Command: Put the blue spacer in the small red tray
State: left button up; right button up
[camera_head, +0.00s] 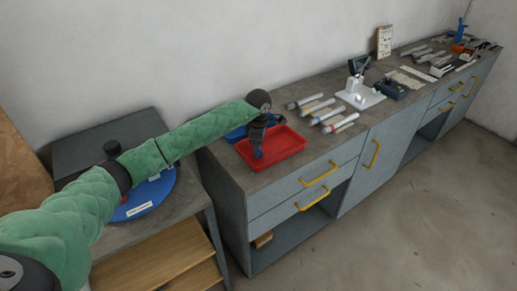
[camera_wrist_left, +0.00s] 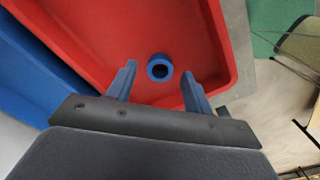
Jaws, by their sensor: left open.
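The small red tray (camera_head: 285,149) sits on the near left end of the grey worktop; it fills much of the left wrist view (camera_wrist_left: 90,35). The blue spacer (camera_wrist_left: 160,67), a short ring with a dark hole, shows end-on against the tray's red floor. My left gripper (camera_head: 257,154) is over the tray, pointing down. Its two blue fingers are open in the left wrist view (camera_wrist_left: 158,77), one on each side of the spacer, with gaps between. In the head view the spacer cannot be made out. My right gripper is not in view.
A blue tray (camera_head: 235,134) stands beside the red one, toward the wall. Several white tubes (camera_head: 322,108) lie to the right, then a white stand (camera_head: 361,95). A blue round object (camera_head: 143,200) is on the lower table at left.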

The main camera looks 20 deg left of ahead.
pick_arm(q)
notch_tip(320, 180, up, 11)
jog(key=shift+p, duration=0.4)
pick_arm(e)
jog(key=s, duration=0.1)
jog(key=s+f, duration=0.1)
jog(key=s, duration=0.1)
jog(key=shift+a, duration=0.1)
pick_arm(q)
jog(key=shift+f, duration=0.15)
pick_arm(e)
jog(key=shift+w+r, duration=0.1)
